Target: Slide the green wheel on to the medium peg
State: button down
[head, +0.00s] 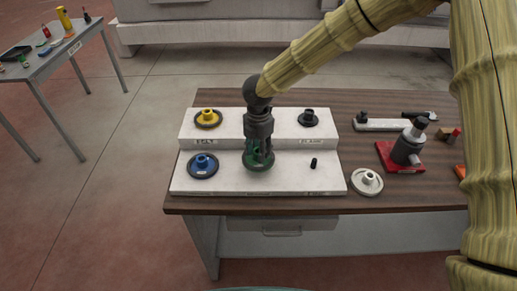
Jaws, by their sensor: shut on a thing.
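My gripper (259,150) points down and is shut on the green wheel (258,163), at the front middle of the white stepped rack (240,184). The wheel looks level, with its hub between the fingers. I cannot tell whether it touches the rack or hangs just above it. Any peg under the wheel is hidden. A bare short black peg (313,163) stands on the lower step to the right of the wheel. I cannot tell which peg is the medium one.
A blue wheel (202,166) sits front left on the rack, a yellow wheel (207,118) back left, a black wheel (308,119) back right. A white wheel (367,182) lies on the wooden table (260,205). A red-based device (403,157) stands further right.

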jog(key=shift+f+b, duration=0.85)
jog(key=shift+f, duration=1)
jog(key=c, duration=0.9)
grip_release()
jog(key=shift+r, duration=0.1)
notch_tip(320, 180, up, 12)
